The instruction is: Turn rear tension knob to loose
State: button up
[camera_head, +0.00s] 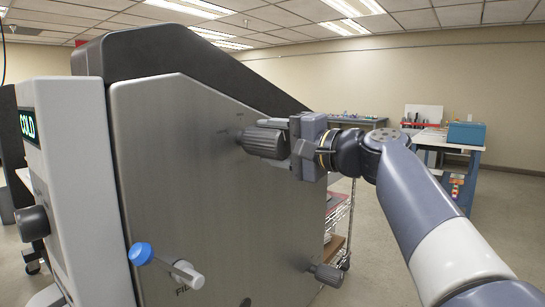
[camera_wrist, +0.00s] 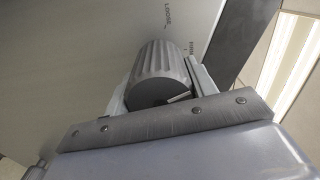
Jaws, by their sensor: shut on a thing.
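The ridged grey rear tension knob (camera_head: 262,143) sticks out from the laminator's brushed-metal side panel (camera_head: 185,190), high up. My gripper (camera_head: 284,137) is shut on it, with a finger on either side. In the wrist view the knob (camera_wrist: 160,72) sits between the two pale fingers, its ridges and a light mark on its near end visible. The panel beyond it carries small printed words; one reads like "LOOSE", and another by the right finger is hard to read. The finger contact faces are hidden.
A lower grey knob (camera_head: 325,273) and a blue-tipped handle (camera_head: 142,254) protrude from the same panel. The display (camera_head: 28,126) reads "COLD". A wire rack (camera_head: 340,215) stands behind the machine. A workbench with a blue box (camera_head: 466,133) stands at right; open floor lies between.

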jog(key=n+b, duration=0.1)
jog(key=n, duration=0.1)
jog(key=n+b, duration=0.3)
jog(key=shift+f+n, duration=0.25)
jog(key=shift+n, duration=0.05)
jog(key=shift+r+n+b, duration=0.15)
jog(key=shift+n+b, duration=0.95)
jog(key=shift+n, duration=0.9)
jog(key=o, duration=1)
jog(key=shift+c, duration=0.2)
jog(key=shift+r, duration=0.1)
jog(key=v, duration=1)
jog(key=shift+s+d, duration=0.3)
jog(key=shift+w+a, duration=0.1)
